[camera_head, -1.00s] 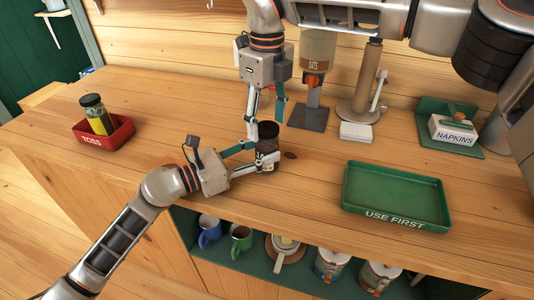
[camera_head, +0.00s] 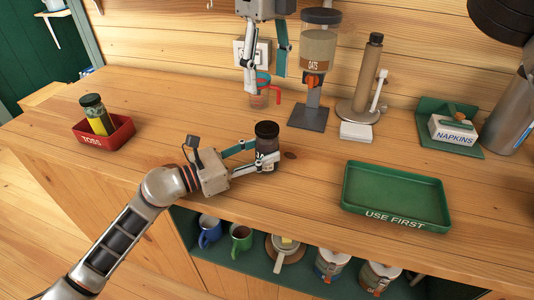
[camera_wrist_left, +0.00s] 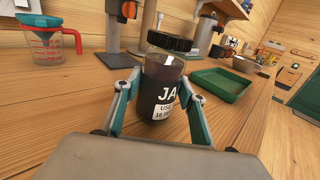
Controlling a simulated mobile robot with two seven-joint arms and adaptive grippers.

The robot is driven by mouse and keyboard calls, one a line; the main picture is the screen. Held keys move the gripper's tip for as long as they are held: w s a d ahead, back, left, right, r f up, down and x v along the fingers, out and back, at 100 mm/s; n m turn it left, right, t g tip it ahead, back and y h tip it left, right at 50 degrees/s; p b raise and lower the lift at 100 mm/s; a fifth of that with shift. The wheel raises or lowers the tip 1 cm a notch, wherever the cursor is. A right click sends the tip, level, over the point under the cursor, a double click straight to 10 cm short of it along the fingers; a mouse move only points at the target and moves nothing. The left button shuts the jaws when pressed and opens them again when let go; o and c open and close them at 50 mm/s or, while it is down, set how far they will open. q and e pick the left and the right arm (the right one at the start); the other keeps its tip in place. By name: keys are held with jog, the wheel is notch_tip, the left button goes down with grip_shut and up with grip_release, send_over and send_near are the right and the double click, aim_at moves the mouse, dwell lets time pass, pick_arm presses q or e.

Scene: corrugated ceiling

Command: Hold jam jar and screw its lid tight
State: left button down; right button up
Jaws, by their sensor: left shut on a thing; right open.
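The jam jar (camera_head: 267,148) stands upright on the wooden counter, dark inside with a black lid (camera_head: 266,129) on top. My left gripper (camera_head: 262,162) is shut on the jar's body from the left. The left wrist view shows the jar (camera_wrist_left: 160,88) between the two fingers, its label partly readable as "JA", and the black lid (camera_wrist_left: 169,41) seated on its top. Whether the lid is tight cannot be told. My right gripper (camera_head: 266,82) is open and empty, raised above and behind the jar, clear of the lid.
A measuring cup (camera_head: 259,95) and an oats dispenser (camera_head: 317,60) stand behind the jar. A green "USE FIRST" tray (camera_head: 397,215) is to the right. A red "TOSS" tray (camera_head: 103,140) with another jar (camera_head: 97,116) is at left. The counter around the jar is clear.

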pick_arm(q)
jog(key=c, duration=1.2)
grip_release()
jog(key=shift+o, duration=0.2)
jog(key=v, duration=1.2)
